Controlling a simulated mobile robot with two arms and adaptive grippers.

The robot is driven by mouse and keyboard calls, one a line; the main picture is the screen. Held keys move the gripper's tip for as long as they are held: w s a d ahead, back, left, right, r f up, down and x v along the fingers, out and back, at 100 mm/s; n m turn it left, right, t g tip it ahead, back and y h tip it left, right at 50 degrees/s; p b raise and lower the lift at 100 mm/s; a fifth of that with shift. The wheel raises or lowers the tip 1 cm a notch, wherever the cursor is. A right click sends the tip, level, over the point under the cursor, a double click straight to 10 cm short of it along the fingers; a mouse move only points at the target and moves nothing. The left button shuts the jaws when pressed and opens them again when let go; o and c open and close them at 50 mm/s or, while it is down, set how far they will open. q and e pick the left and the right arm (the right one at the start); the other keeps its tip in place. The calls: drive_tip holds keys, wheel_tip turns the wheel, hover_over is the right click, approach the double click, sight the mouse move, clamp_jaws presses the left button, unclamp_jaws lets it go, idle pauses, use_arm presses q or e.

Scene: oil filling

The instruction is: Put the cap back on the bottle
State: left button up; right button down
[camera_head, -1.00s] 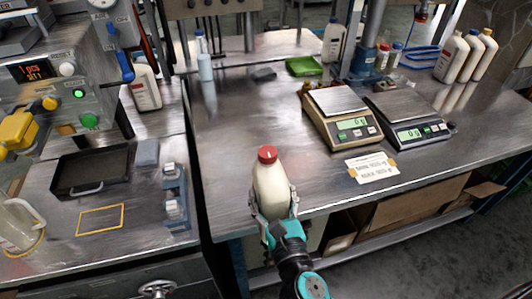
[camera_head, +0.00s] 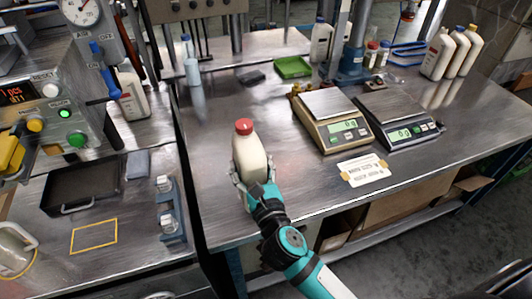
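A cream-white bottle (camera_head: 250,160) stands upright near the front left part of the steel table, with a red cap (camera_head: 244,126) on its top. Whether the cap is screwed tight cannot be told. My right gripper (camera_head: 252,182), its arm coming in from the lower right, has its fingers on both sides of the bottle's lower body and is shut on it. The gripper partly hides the bottle's base, so whether it touches the table is unclear. My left gripper is not in view.
Two scales (camera_head: 335,122) (camera_head: 397,120) and a paper label (camera_head: 364,170) lie right of the bottle. Several bottles (camera_head: 440,55) stand at the back right. A green tray (camera_head: 293,67) lies at the back. A machine bench with a black tray (camera_head: 80,187) is at left.

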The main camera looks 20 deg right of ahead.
drive_tip(key=w+d+p, duration=0.1)
drive_tip(key=w+d, duration=0.5)
drive_tip(key=w, duration=0.2)
drive_tip(key=shift+d+f, duration=0.2)
drive_tip(key=shift+f, duration=0.2)
drive_tip(key=shift+s, duration=0.1)
drive_tip(key=shift+f+b, duration=0.75)
drive_tip(key=shift+f, duration=1.1)
drive_tip(key=shift+c, duration=1.7)
unclamp_jaws()
drive_tip(key=shift+f, duration=0.1)
